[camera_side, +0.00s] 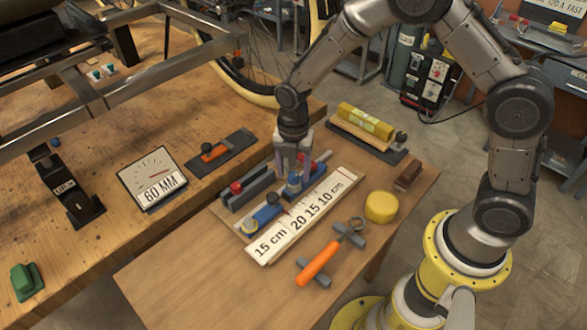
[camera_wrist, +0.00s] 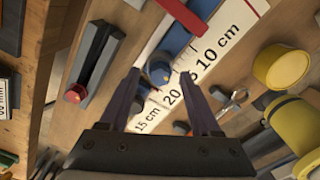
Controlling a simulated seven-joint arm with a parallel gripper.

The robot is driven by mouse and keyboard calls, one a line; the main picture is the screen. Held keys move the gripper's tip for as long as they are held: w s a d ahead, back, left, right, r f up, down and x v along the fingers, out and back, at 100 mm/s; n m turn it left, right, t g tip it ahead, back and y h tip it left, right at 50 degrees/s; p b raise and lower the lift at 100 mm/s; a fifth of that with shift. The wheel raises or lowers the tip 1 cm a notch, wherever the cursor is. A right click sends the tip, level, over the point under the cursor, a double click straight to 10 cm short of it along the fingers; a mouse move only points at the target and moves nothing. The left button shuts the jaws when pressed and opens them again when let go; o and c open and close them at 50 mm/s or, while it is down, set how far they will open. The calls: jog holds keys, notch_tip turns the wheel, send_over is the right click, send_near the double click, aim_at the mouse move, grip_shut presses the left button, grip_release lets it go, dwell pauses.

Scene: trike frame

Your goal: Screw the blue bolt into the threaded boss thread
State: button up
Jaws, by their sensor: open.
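My gripper (camera_side: 294,168) points down over the front bench, its two fingers apart. In the wrist view the fingertips (camera_wrist: 160,78) stand on either side of a blue round-headed part (camera_wrist: 158,70), which looks like the blue bolt. In the side view the blue part (camera_side: 294,184) stands just below the fingers, beside the white ruler. I cannot tell whether the fingers touch it. Its shank is hidden. I cannot clearly make out the threaded boss; a black bracket (camera_side: 78,198) with a small blue part near its top stands at the left on the wooden bench.
An orange-handled tool (camera_side: 318,265) and a yellow round part (camera_side: 381,207) lie to the right. Metal frame tubes (camera_side: 160,72) cross the upper left.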

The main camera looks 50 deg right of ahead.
aim_at(293, 174)
notch_tip(293, 174, up, 14)
dwell(0.6)
jog(key=shift+o, duration=0.3)
jog(key=shift+f, duration=0.1)
dwell(0.7)
jog(key=o, duration=0.5)
